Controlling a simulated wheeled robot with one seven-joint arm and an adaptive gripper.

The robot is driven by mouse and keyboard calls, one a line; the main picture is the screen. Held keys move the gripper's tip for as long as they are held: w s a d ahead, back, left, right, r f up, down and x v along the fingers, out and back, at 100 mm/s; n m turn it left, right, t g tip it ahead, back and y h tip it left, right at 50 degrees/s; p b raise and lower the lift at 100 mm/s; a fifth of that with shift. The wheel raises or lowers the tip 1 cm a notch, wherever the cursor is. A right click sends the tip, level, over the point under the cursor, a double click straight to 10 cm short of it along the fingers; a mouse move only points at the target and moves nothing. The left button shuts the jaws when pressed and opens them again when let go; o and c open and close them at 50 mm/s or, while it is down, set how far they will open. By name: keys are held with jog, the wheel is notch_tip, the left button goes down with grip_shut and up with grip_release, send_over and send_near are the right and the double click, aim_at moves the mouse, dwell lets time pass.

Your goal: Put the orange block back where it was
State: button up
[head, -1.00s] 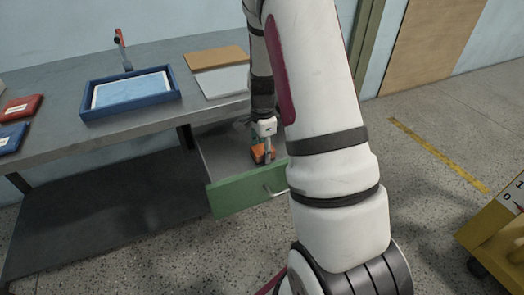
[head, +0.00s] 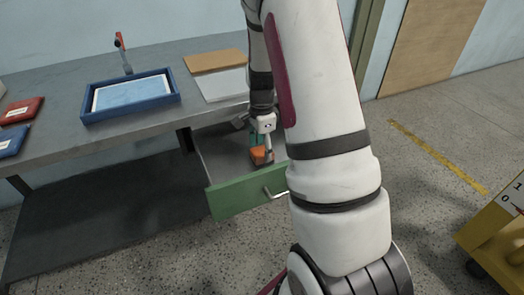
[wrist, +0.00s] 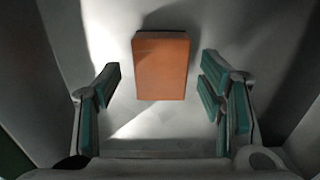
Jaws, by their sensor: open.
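The orange block (head: 261,155) is inside the open green-fronted drawer (head: 236,193) under the bench. In the wrist view the orange block (wrist: 162,67) lies on the drawer floor, ahead of the fingers and roughly centred between them. My gripper (head: 262,143) points down into the drawer just above and beside the block. In the wrist view my gripper (wrist: 163,98) is open, with its teal pads spread wide on either side and clear of the block. My arm hides the drawer's right side in the head view.
On the grey bench (head: 60,142) stand a blue tray (head: 131,112) with a light blue sheet, a brown board (head: 214,60) and a white panel (head: 222,84). Red and blue items lie at the far left. A yellow cart (head: 490,235) stands at the right. The floor between is clear.

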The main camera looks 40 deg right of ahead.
aim_at(262, 151)
jog(key=s+a+r+n+p, duration=0.15)
jog(key=a+r, duration=0.25)
jog(key=r, duration=0.5)
jog(key=s+a+r+n+p, duration=0.1)
jog(key=s+a+r+n, duration=0.15)
jog(key=r, duration=0.65)
jog(key=s+a+r+n+y, duration=0.1)
jog(key=s+a+r+n, duration=0.5)
jog(key=s+a, duration=0.15)
jog(key=s+a+r+n, duration=0.1)
jog(key=s+a+n, duration=0.2)
jog(key=s, duration=0.6)
jog(key=s+a+r+n+t+h, duration=0.1)
jog(key=s+a+n, duration=0.3)
jog(key=s+n, duration=0.4)
jog(key=shift+s, duration=0.35)
jog(key=shift+a, duration=0.1)
notch_tip(262, 151, up, 19)
jog(key=t+p, duration=0.3)
jog(key=p, duration=1.4)
jog(key=shift+a+r, duration=0.15)
jog(key=shift+r, duration=0.05)
